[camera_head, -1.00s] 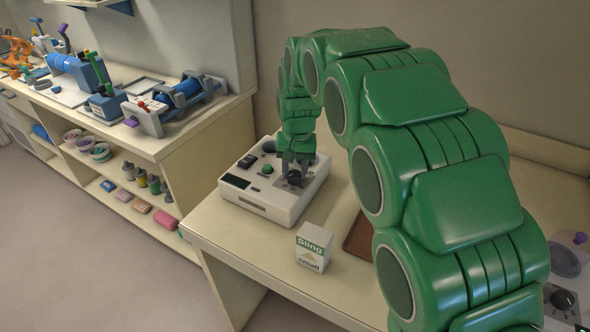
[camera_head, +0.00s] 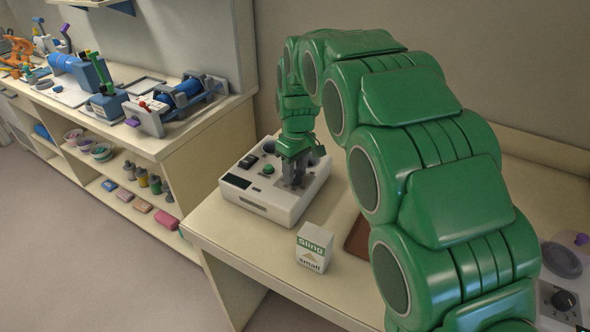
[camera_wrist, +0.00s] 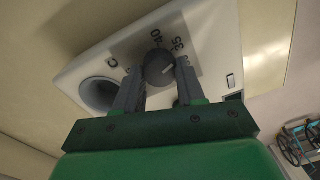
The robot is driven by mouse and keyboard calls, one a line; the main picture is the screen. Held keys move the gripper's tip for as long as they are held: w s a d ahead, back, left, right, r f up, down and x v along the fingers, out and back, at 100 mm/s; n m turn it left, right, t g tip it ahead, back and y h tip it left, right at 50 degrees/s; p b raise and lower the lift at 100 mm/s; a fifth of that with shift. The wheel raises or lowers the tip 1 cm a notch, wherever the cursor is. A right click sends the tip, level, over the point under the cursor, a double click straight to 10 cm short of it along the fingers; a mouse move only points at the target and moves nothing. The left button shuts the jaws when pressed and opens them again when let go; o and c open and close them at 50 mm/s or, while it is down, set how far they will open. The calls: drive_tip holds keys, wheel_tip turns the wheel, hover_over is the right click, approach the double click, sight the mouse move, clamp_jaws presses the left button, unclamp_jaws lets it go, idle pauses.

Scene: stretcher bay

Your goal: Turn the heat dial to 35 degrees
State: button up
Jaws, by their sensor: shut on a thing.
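The white control unit (camera_head: 240,199) stands on the near table, with a dark display and a green button (camera_head: 268,169) on its top. The dark round heat dial (camera_wrist: 158,68) shows in the wrist view, beside a grey scale with printed numbers, 35 and 40 among them. A light mark shows on the dial, but I cannot tell exactly which number it points at. My gripper (camera_wrist: 157,84) is shut on the dial, one grey finger on each side. In the head view my gripper (camera_head: 295,173) points down at the unit and hides most of the dial.
A small sling box (camera_head: 314,248) stands in front of the unit. A brown flat thing (camera_head: 358,238) lies partly behind my arm. Another device with a knob (camera_head: 563,300) is at the lower right. A side bench (camera_head: 150,143) with equipment is at the left.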

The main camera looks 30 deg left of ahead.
sight(295, 172)
drive_tip(key=shift+n, duration=0.4)
drive_tip(key=o, duration=1)
drive_tip(key=shift+o, duration=0.2)
drive_tip(key=r, duration=0.7)
drive_tip(key=shift+w+r, duration=0.15)
drive_tip(key=shift+w, duration=0.05)
drive_tip(key=shift+r, duration=0.25)
